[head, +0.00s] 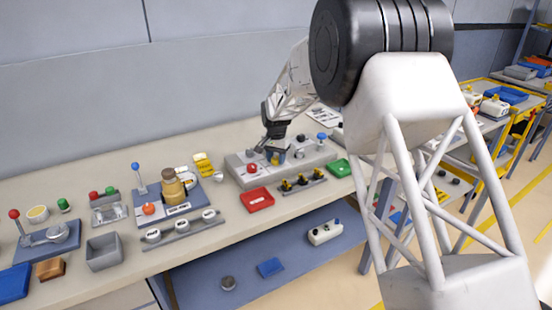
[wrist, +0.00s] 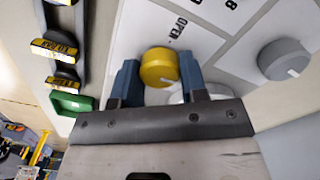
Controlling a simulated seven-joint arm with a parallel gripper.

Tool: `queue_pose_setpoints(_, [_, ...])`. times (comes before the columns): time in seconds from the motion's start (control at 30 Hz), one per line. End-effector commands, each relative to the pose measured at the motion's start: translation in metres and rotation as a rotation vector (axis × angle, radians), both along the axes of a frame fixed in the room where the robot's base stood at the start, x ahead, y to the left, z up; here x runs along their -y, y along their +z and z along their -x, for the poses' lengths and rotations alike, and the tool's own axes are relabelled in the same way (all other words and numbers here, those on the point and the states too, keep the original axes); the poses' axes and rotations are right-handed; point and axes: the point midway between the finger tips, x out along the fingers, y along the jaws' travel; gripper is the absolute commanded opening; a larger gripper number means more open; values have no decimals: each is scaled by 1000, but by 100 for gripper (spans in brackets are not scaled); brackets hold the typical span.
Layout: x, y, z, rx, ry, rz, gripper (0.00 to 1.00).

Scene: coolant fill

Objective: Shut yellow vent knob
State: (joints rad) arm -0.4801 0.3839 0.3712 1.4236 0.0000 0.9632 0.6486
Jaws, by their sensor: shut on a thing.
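The yellow vent knob (wrist: 159,68) sits on a light panel, with the label "OPEN" printed beside it in the wrist view. My gripper (wrist: 160,80) has its two blue fingers on either side of the knob, shut on it. A pale line shows on the knob's face. In the head view my gripper (head: 277,156) is down at the grey panel box (head: 240,165) on the bench, and the yellow knob is mostly hidden there by the fingers.
A grey knob (wrist: 285,59) is on the same panel, right of my gripper. A red tray (head: 257,199), a rack of yellow-black pieces (head: 301,184) and a green tray (head: 340,168) lie in front of the box. A blue knob (head: 321,136) stands at its right end.

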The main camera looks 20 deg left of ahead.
Motion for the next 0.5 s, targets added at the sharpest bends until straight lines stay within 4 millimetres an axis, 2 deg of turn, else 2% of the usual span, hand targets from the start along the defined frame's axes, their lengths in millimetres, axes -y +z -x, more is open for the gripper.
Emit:
queue_pose_setpoints(0.07, [0, 1, -1, 2, 0, -2, 16])
queue_pose_setpoints(0.1, [0, 1, -1, 2, 0, -2, 41])
queue_pose_setpoints(0.27, [0, 1, -1, 2, 0, -1, 65])
queue_pose_setpoints(0.5, [0, 1, 0, 1, 1, -1, 65])
